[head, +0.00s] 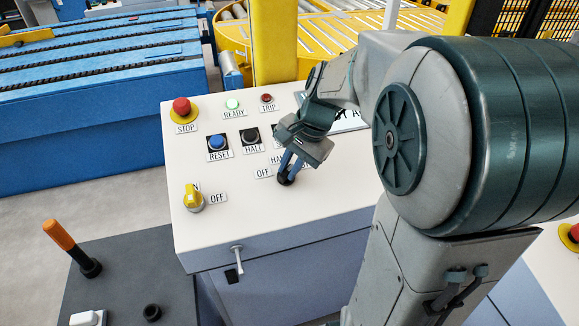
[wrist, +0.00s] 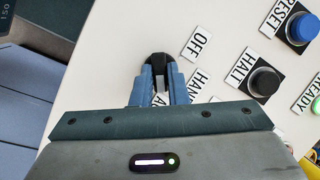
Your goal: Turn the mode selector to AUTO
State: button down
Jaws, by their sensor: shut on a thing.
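The mode selector is a black knob (head: 285,180) on the white control panel (head: 235,240), with OFF and HAND labels beside it; an AUTO label is not readable in either view. My gripper (head: 287,167) reaches down onto the knob, and its two blue fingers are shut on it. In the wrist view, the black knob (wrist: 158,62) shows between the fingertips of my gripper (wrist: 160,75). The OFF label (wrist: 196,42) is just right of the knob, and the HAND label (wrist: 198,84) is partly hidden by a finger. Which label the knob points to cannot be told.
The panel also bears a red STOP button (head: 182,107), a blue RESET button (head: 217,143), a black HALT button (head: 250,136), a lit green READY lamp (head: 232,104), a red TRIP lamp (head: 266,98) and a yellow switch (head: 193,196). An orange-handled lever (head: 65,240) stands at lower left.

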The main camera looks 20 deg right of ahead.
jog(key=shift+m, duration=0.6)
jog(key=c, duration=1.4)
grip_release()
jog(key=shift+c, duration=0.2)
jog(key=v, duration=1.4)
jog(key=shift+s+b, duration=0.15)
jog(key=shift+b, duration=0.2)
jog(key=shift+d+f, duration=0.1)
jog(key=s+a+f+n+t+h, duration=0.1)
jog(key=s+a+f+n+h, duration=0.2)
jog(key=s+f+n, duration=0.8)
notch_tip(320, 180, down, 3)
jog(key=shift+s+a+r+n+h, duration=0.1)
jog(key=shift+s+a+n+h, duration=0.3)
jog(key=shift+a, duration=0.7)
